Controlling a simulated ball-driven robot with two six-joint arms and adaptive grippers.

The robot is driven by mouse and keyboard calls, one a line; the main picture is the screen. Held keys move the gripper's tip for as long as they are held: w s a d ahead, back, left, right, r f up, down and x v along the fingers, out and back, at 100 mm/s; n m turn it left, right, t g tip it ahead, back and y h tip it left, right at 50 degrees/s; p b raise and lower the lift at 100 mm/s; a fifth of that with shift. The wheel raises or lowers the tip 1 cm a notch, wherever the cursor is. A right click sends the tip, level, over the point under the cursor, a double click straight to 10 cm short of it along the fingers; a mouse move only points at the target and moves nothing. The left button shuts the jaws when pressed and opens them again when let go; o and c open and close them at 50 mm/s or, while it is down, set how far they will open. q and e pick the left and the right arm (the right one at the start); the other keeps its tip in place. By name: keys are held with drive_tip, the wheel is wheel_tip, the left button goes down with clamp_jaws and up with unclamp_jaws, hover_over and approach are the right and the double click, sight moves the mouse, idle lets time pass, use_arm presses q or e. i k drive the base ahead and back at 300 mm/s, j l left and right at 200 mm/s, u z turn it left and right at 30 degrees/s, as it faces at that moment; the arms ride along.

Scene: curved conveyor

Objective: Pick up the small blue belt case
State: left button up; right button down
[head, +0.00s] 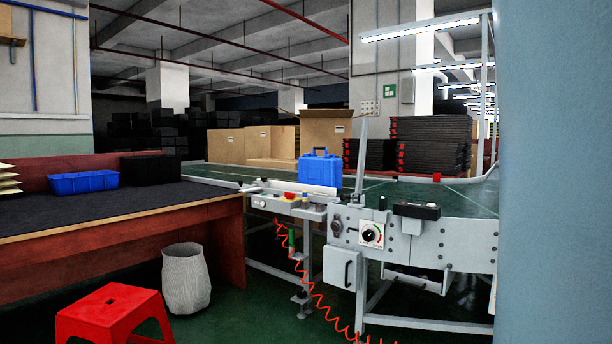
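The small blue belt case (320,170) stands upright on the green conveyor belt (215,171), near the middle of the head view. It has a handle on top and dark latches on its front. A white rail at the belt's near edge partly covers its lower left. Neither of my grippers shows in this view, and nothing is holding the case.
A conveyor frame with a control box (371,234) stands in front of the case. A dark-topped workbench (110,205) with a blue bin (83,182) is at left. A red stool (114,312) and waste basket (186,279) stand on the floor. A pale blue wall or pillar (555,170) blocks the right.

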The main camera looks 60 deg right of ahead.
sight(326, 171)
drive_tip(key=z, duration=2.05)
drive_tip(key=u, duration=5.15)
drive_tip(key=z, duration=1.1)
drive_tip(key=l+z, duration=0.3)
drive_tip(key=z, duration=0.2)
drive_tip(key=l+z, duration=0.35)
drive_tip(key=z, duration=0.15)
drive_tip(key=l+z, duration=0.3)
drive_tip(key=z, duration=0.2)
drive_tip(key=i+l+z, duration=0.2)
drive_tip(key=z, duration=0.25)
drive_tip(key=i+l+z, duration=0.15)
drive_tip(key=z, duration=0.35)
drive_tip(key=l, duration=0.1)
